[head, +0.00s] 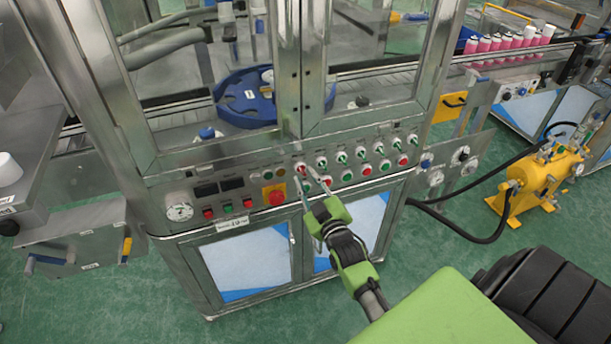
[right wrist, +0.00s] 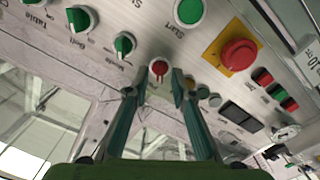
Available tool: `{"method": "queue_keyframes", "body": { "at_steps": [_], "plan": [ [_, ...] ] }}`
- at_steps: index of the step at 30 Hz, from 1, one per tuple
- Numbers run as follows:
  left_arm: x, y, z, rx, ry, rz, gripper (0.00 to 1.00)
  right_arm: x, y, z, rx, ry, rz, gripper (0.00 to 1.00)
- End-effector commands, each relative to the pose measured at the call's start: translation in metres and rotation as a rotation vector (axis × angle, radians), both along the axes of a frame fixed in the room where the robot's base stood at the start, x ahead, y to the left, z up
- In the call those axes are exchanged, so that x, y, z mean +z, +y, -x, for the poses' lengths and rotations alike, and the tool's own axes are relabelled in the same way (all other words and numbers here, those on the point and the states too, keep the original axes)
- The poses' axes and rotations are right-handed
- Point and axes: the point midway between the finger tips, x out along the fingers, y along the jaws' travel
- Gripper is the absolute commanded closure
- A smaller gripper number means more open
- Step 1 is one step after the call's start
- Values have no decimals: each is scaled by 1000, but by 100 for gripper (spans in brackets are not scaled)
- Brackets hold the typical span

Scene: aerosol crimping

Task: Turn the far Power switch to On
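A small red selector knob (head: 300,168) sits at the left end of the upper row of switches on the machine's front panel; I take it for the Power switch, but its label is not legible. In the right wrist view the red knob (right wrist: 159,68) lies between the two fingertips of my right gripper (right wrist: 159,80). In the head view my right gripper (head: 310,184) reaches up to the panel at this knob. Its fingers are apart, with a gap on each side of the knob. My left gripper is out of view.
Green selector knobs (head: 342,157) continue the row to the right. A green Start button (right wrist: 189,11) and a red emergency stop on a yellow plate (head: 275,195) are close by. A pressure gauge (head: 179,212) is further left. Glass doors rise above the panel.

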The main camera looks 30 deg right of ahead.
Motion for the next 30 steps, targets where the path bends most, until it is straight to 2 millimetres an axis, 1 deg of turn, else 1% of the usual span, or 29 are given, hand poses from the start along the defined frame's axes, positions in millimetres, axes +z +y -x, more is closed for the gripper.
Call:
{"method": "queue_keyframes", "body": {
  "at_steps": [1,4,14,15,16,17,26,30],
  "plan": [
    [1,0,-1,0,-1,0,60,1,-1,-6,1,-1,0,77],
    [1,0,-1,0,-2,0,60,0,-2,-12,0,0,-1,77],
    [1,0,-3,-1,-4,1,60,0,-3,-14,0,1,0,77],
    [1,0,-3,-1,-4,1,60,0,-3,-14,1,0,0,87],
    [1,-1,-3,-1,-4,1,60,0,-3,-14,1,0,0,95],
    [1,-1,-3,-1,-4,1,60,0,-3,-14,1,0,0,100],
    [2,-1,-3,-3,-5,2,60,0,-3,-14,1,-1,-8,100],
    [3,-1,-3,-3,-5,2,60,0,-3,-14,0,-8,-38,100]
  ]
}}
